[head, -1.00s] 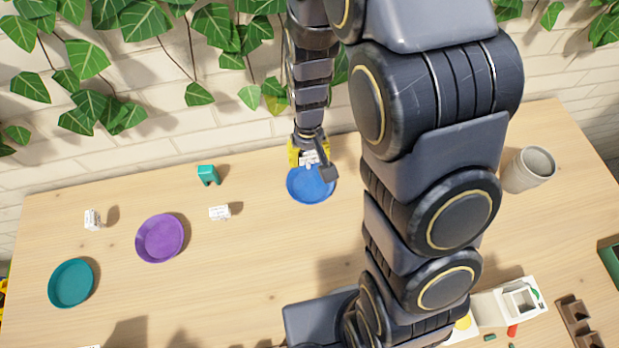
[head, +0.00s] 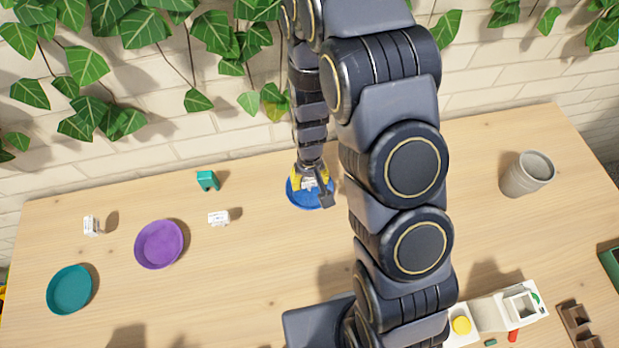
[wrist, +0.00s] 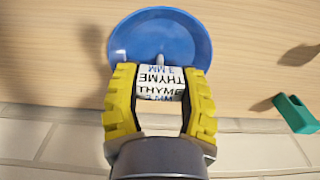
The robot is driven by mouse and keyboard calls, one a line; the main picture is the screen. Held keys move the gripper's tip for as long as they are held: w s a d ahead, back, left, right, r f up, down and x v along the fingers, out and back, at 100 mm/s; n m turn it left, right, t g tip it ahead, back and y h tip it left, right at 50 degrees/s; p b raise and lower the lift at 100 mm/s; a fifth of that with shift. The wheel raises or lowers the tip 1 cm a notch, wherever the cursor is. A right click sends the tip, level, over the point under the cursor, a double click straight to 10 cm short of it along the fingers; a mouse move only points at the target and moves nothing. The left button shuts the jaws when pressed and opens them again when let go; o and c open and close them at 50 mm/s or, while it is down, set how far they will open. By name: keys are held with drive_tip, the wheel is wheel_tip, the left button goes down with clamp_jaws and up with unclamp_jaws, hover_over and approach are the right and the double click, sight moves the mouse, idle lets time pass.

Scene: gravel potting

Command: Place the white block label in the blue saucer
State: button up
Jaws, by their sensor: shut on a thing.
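The white block label (wrist: 161,82) is held between the yellow fingers of my gripper (wrist: 160,98). It carries dark printed text that reads THYME and 3 MM in the wrist view. My gripper (head: 311,182) is shut on it in the head view, over the blue saucer (head: 303,199). In the wrist view the blue saucer (wrist: 160,32) lies beyond the fingertips, and the block overlaps its near part. I cannot tell whether the block touches the saucer floor.
A purple saucer (head: 159,245), a teal saucer (head: 70,290), two other white blocks (head: 218,218) (head: 91,226) and a teal piece (head: 207,181) stand to the left. A grey pot (head: 527,173) stands at right. The brick wall is close behind the blue saucer.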

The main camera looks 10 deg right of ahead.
drive_tip(key=shift+f, duration=0.1)
drive_tip(key=o, duration=0.9)
drive_tip(key=shift+c, duration=0.2)
wheel_tip(320, 180, up, 11)
drive_tip(key=shift+w, duration=0.1)
drive_tip(key=s+d+r+g, duration=0.1)
drive_tip(key=s+d+r, duration=0.1)
drive_tip(key=s+r, duration=1.4)
drive_tip(key=s, duration=0.4)
drive_tip(key=shift+r+g, duration=0.2)
drive_tip(key=shift+g, duration=0.2)
drive_tip(key=shift+s, duration=0.1)
